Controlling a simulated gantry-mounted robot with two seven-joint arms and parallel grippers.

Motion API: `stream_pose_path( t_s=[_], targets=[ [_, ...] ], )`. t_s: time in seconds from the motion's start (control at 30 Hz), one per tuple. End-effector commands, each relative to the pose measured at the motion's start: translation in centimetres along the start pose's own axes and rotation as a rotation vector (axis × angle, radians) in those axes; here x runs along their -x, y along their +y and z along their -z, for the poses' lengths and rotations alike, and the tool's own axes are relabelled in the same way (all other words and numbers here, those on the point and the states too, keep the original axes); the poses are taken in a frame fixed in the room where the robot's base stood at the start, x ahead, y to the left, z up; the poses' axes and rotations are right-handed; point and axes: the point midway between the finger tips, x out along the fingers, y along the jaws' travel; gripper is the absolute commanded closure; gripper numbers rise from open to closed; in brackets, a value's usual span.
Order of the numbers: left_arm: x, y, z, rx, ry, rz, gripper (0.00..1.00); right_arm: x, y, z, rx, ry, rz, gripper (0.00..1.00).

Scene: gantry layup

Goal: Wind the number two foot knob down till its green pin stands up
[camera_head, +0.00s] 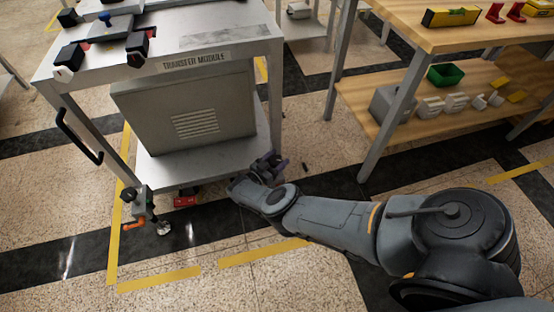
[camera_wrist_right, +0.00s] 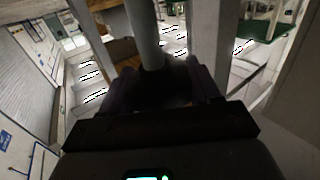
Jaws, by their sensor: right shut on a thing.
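The transfer module cart (camera_head: 200,82) stands left of centre in the head view. My right gripper (camera_head: 268,166) is low at the cart's right front leg, about level with the lower shelf. The wrist view shows its dark fingers (camera_wrist_right: 163,88) on either side of a dark knob (camera_wrist_right: 160,92) below a grey upright post (camera_wrist_right: 147,35). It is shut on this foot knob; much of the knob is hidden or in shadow. I cannot read a number on it. No green pin can be made out. My left gripper is not in view.
A bracket with an orange handle (camera_head: 134,223) is at the cart's left front leg, beside a metal foot (camera_head: 163,228). A red part (camera_head: 185,201) is under the lower shelf. A wooden workbench (camera_head: 450,35) stands right. Speckled floor (camera_head: 300,290) in front is clear.

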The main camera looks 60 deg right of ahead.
Motion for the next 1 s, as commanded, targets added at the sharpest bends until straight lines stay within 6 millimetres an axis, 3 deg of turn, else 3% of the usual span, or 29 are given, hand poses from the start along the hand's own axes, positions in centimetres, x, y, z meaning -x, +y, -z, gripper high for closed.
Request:
stream_pose_path(
  t_s=[0.6,0.63,0.73,1.0],
  targets=[
    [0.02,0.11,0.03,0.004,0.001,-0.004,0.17,-0.15,0.07,0.08,0.000,0.004,-0.031,0.69],
    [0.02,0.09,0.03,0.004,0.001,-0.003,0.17,-0.15,0.07,0.09,0.000,0.005,-0.031,0.34],
    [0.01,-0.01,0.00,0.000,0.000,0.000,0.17,-0.14,0.07,0.07,0.000,0.004,-0.030,0.18],
    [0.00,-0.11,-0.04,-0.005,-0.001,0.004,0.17,-0.09,0.07,0.02,0.000,0.003,-0.029,0.17]
  ],
)
